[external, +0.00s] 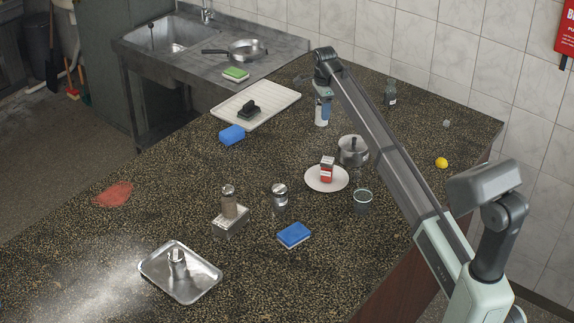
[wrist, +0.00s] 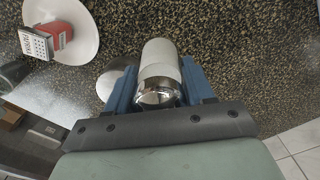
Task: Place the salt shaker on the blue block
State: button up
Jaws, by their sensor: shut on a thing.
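My gripper (external: 322,93) is above the back part of the counter in the external view. It is shut on a pale cylindrical shaker with a shiny metal end (external: 321,113), which I take as the salt shaker. In the wrist view the shaker (wrist: 160,72) lies between the two blue fingers (wrist: 157,88). A plain blue block (external: 232,135) lies on the counter left of the gripper, in front of the white ribbed tray. A second flat blue piece with a pale edge (external: 294,235) lies nearer the front.
A white plate (external: 312,184) with a red box (external: 327,170), a steel pot (external: 352,150) and a cup (external: 362,201) stand right of centre. Several metal-topped containers and a steel tray (external: 205,290) are nearer the front. A white ribbed tray (external: 283,93) lies behind. Counter between block and plate is clear.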

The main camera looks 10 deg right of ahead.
jog(key=s+a+r+n, duration=0.1)
jog(key=s+a+r, duration=0.1)
jog(key=s+a, duration=0.35)
jog(key=s+a+r+n, duration=0.1)
jog(key=s+a+r, duration=0.15)
jog(key=a, duration=0.65)
jog(key=s+a+r+n, duration=0.1)
jog(key=s+a, duration=0.3)
jog(key=s, duration=0.3)
jog(key=s+a+n, duration=0.1)
jog(key=s+a, duration=0.2)
jog(key=s, duration=0.3)
jog(key=m, duration=0.4)
send_over(294, 232)
notch_tip(294, 232, down, 3)
jog(key=shift+f, duration=4.7)
jog(key=shift+f, duration=0.15)
